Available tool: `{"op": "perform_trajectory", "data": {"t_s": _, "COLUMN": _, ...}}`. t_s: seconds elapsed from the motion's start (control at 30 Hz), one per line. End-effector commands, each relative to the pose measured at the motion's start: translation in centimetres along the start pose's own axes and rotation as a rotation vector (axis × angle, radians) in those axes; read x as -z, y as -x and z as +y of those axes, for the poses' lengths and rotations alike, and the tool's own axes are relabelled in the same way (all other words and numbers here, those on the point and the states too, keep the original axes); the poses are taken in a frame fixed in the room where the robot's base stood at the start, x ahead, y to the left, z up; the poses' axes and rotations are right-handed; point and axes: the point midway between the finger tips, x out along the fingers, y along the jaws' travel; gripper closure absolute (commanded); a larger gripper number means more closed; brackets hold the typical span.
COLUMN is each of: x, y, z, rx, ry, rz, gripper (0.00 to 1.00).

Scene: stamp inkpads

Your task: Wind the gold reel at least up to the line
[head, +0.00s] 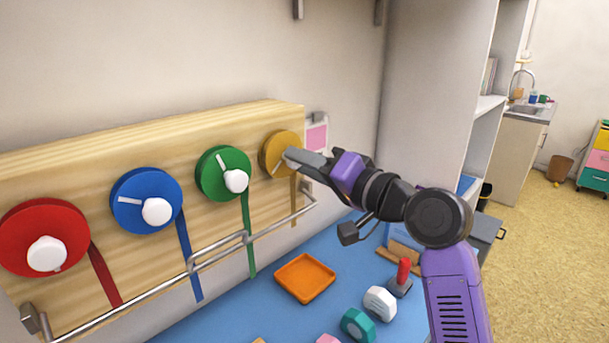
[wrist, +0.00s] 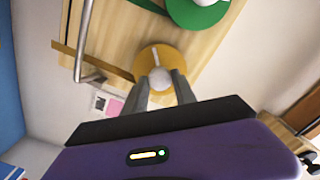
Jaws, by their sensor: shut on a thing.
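The gold reel (head: 273,152) is at the right end of the wooden board, and its gold ribbon (head: 294,200) hangs below it to about the metal bar. In the wrist view the gold reel (wrist: 150,57) lies straight ahead, with its white knob (wrist: 160,78) between the fingers. My gripper (head: 292,157) is shut on that knob at the reel's front face; it also shows in the wrist view (wrist: 162,88). The fingers hide most of the knob in the head view. The line itself I cannot make out clearly.
Green (head: 217,167), blue (head: 130,188) and red (head: 35,225) reels with ribbons sit left on the board. A metal rail (head: 215,245) runs in front. An orange tray (head: 305,278), a red-handled stamp (head: 402,275) and several blocks stand on the blue table. A shelf unit stands at right.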

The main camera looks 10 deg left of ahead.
Motion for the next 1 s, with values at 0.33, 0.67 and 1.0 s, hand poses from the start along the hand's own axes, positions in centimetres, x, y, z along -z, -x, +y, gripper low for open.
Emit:
{"op": "perform_trajectory", "data": {"t_s": 0.33, "x": -0.37, "y": 0.02, "z": 0.49, "rx": -0.002, "ry": 0.327, "rz": -0.003, "gripper": 1.0}}
{"op": "perform_trajectory", "data": {"t_s": 0.67, "x": -0.35, "y": 0.01, "z": 0.45, "rx": -0.002, "ry": 0.612, "rz": -0.005, "gripper": 1.0}}
{"op": "perform_trajectory", "data": {"t_s": 1.0, "x": -0.24, "y": 0.01, "z": 0.36, "rx": -0.002, "ry": 0.794, "rz": -0.006, "gripper": 1.0}}
